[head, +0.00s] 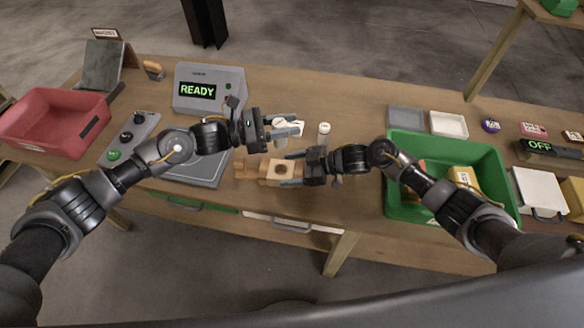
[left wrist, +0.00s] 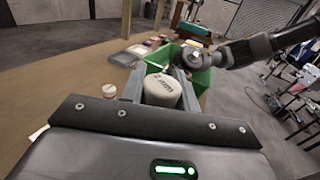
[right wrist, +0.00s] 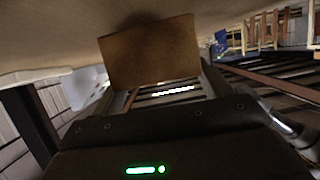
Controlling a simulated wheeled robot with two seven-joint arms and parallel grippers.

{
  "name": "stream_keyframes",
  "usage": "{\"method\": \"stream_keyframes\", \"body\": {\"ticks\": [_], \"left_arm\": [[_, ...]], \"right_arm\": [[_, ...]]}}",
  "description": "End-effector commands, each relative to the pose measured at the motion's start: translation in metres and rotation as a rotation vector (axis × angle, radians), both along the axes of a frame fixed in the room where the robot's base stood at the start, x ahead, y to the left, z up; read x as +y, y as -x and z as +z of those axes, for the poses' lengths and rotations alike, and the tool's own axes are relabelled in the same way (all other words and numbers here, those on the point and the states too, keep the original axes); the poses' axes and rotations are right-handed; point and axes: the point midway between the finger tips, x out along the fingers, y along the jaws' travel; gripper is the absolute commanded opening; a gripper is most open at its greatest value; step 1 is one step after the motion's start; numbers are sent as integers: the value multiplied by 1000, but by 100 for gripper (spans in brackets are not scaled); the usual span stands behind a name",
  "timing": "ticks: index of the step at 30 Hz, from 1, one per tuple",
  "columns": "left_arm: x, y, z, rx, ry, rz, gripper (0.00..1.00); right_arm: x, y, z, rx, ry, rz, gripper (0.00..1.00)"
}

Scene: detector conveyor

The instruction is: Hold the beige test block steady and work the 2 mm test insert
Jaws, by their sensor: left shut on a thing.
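The beige test block (head: 285,172), with a round dark hole in its top, lies at the table's front edge. In the right wrist view its brown face (right wrist: 152,52) fills the space between the fingers. My right gripper (head: 292,170) has its fingers on either side of the block; whether both press on it I cannot tell. My left gripper (head: 291,129) is shut on a white, round, labelled piece, seemingly the test insert (left wrist: 162,90), held above and behind the block. The size on its label is not readable.
A white-capped cylinder (head: 324,129) stands just right of the left gripper. A detector display (head: 209,90) reads READY. A green bin (head: 400,203) with several items stands right, a red bin (head: 22,125) far left. A wooden piece (head: 246,168) adjoins the block's left side.

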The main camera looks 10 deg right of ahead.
Motion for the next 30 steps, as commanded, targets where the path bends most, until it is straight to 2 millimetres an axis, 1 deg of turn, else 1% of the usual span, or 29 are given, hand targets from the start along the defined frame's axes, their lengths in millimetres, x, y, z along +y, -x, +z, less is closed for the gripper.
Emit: {"method": "stream_keyframes", "body": {"ticks": [1, 6, 8, 9, 20, 23, 26, 29, 30], "left_arm": [[0, 0, 0, 0, 0, 0, 7], [0, 0, 0, 0, 0, 0, 7], [0, 0, 0, 0, 0, 0, 7], [0, 0, 0, 0, 0, 0, 7], [0, 1, -1, 0, 0, 0, 7], [2, 4, -10, 2, -1, 2, 7], [9, 9, -26, 5, -1, 16, 7], [27, 11, -43, 5, -3, 63, 7], [37, 9, -49, 5, -4, 102, 7]], "right_arm": [[0, 0, 0, 0, 0, 0, 70], [0, 0, 0, 0, 0, 0, 48], [0, 0, 0, 0, 0, 0, 40], [0, 0, 0, 0, 0, 0, 38], [0, 0, 0, 1, 0, -1, 38], [-1, 0, 0, 1, 0, -1, 38], [-1, 0, 0, 1, 0, -1, 38], [-1, 0, 0, 1, 0, -1, 38], [-1, 0, 0, 1, 1, -1, 38]]}}
